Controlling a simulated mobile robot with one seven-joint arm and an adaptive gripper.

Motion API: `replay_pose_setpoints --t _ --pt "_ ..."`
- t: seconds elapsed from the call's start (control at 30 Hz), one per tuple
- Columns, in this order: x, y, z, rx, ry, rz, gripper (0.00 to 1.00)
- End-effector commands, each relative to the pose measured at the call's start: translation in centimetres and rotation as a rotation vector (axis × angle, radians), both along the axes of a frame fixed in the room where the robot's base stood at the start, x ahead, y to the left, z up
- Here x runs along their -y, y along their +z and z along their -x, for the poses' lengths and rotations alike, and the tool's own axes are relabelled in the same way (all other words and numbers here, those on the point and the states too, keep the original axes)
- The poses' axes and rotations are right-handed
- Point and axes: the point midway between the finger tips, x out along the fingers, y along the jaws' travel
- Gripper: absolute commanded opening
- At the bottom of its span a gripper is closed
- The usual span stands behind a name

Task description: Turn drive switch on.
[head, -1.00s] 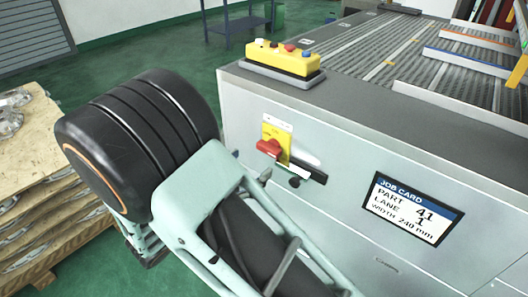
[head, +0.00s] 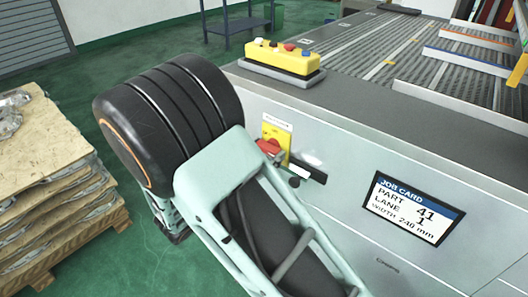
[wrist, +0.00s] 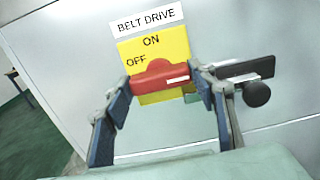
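The belt drive switch is a red handle (wrist: 160,75) on a yellow plate (wrist: 181,45), under a white "BELT DRIVE" label. The plate reads ON at the top and OFF at the left. The handle lies about level, with a white mark near its right end. My gripper (wrist: 155,86) is open, its fingers on either side of the handle. A gap shows at the left finger; I cannot tell whether the right finger touches. In the head view the red handle (head: 268,146) is partly covered by my arm, and the fingers are hidden.
A dark bar with a black round knob (wrist: 257,94) projects just right of the switch. A yellow button box (head: 283,59) sits on the cabinet top above. A job card screen (head: 413,209) is to the right. A pallet stack (head: 45,165) stands at the left.

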Motion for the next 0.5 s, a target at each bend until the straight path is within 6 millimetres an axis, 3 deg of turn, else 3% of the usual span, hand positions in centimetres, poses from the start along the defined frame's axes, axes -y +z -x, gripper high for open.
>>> replay_pose_setpoints --t 0.13,0.5 --pt "0.00 -0.01 0.01 0.000 -0.001 0.000 0.28" --pt "0.00 0.30 0.03 -0.041 -0.001 0.052 0.28"
